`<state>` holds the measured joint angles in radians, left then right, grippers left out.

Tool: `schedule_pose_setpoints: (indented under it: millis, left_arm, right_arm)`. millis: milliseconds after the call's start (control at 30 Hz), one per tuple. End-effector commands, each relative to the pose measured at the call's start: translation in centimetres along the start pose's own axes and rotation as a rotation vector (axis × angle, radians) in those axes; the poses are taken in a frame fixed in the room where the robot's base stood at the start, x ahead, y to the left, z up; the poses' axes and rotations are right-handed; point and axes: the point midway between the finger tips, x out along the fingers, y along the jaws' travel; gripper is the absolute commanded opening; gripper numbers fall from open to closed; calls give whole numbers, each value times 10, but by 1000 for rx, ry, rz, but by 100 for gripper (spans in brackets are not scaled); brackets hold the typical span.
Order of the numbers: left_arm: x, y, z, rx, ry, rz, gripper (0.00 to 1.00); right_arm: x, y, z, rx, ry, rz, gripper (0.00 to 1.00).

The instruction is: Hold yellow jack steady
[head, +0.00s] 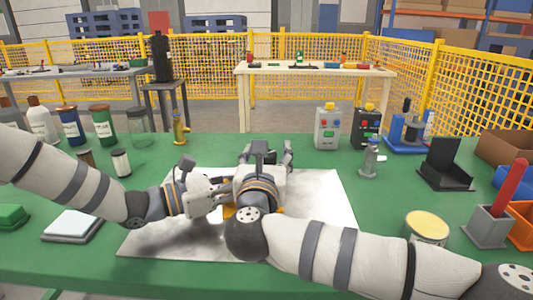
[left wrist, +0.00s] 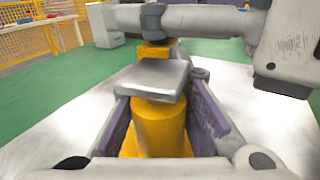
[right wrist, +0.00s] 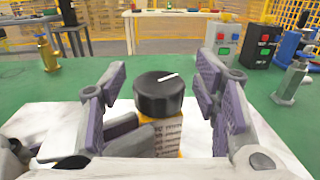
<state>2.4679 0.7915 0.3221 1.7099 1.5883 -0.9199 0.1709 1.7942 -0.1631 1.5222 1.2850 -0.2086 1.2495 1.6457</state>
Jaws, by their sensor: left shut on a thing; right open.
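The yellow jack (left wrist: 158,125) stands on the pale sheet, mostly hidden by my grippers in the head view, where a bit of yellow (head: 228,211) shows. My left gripper (left wrist: 160,110) is shut on it, purple pads against both sides of the yellow body. A grey plate (left wrist: 153,78) covers the top of that body. In the right wrist view a round black knob (right wrist: 159,92) with a white line sits above a labelled yellow part (right wrist: 168,136). My right gripper (right wrist: 163,84) is open, its purple pads apart on either side of the knob.
The pale sheet (head: 325,190) lies on the green table (head: 205,145). Jars and bottles (head: 103,125) stand at the back left. Two button boxes (head: 327,127), a small grey jack-like piece (head: 371,160), a black stand (head: 443,165) and a can (head: 426,228) stand to the right.

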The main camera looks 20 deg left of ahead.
Motion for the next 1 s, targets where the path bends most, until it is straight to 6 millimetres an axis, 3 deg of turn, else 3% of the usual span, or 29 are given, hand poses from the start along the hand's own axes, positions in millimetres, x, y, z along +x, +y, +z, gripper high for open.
schedule_pose_setpoints:
  millis: [267, 367, 500, 667, 1000]
  left_arm:
    - [0, 0, -1, 2, 2, 1, 0]
    - [0, 0, -1, 2, 2, 1, 0]
    - [0, 0, -1, 2, 2, 0, 0]
    - [0, 0, -1, 2, 2, 1, 0]
    - [0, 0, -1, 2, 2, 0, 0]
  right_arm:
    - [3, 0, 0, 0, 0, 1, 56]
    - [3, 0, 0, 0, 0, 1, 38]
    - [3, 0, 0, -1, 0, 0, 6]
    - [3, 1, 0, 0, 0, -18, 6]
    - [3, 0, 0, -1, 0, -217, 6]
